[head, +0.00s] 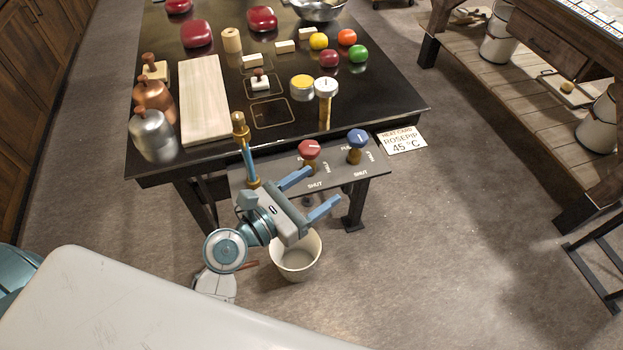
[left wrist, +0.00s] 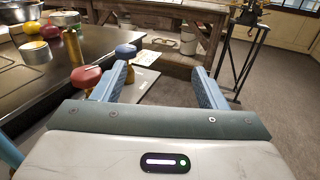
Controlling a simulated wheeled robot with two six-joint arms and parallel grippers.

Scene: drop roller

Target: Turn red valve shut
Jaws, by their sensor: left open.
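The red valve (head: 309,150) is a round red knob with a white mark on a brass stem, on a dark panel (head: 345,177) at the table's front edge. The panel carries "SHUT" and other lettering. A blue valve (head: 357,138) stands to its right. My left gripper (head: 317,190) is open and empty, just in front of and below the red valve in the head view. In the left wrist view the red valve (left wrist: 86,77) shows beside the left finger, and the blue valve (left wrist: 125,51) lies farther off. Touching or apart, I cannot tell. My right gripper is not in view.
A brass tap with a blue tube (head: 246,150) rises left of the red valve. A white bucket (head: 296,256) stands below my left gripper. A sign card (head: 402,140) lies right of the panel. The black table (head: 390,102) holds a board, weights and fruit.

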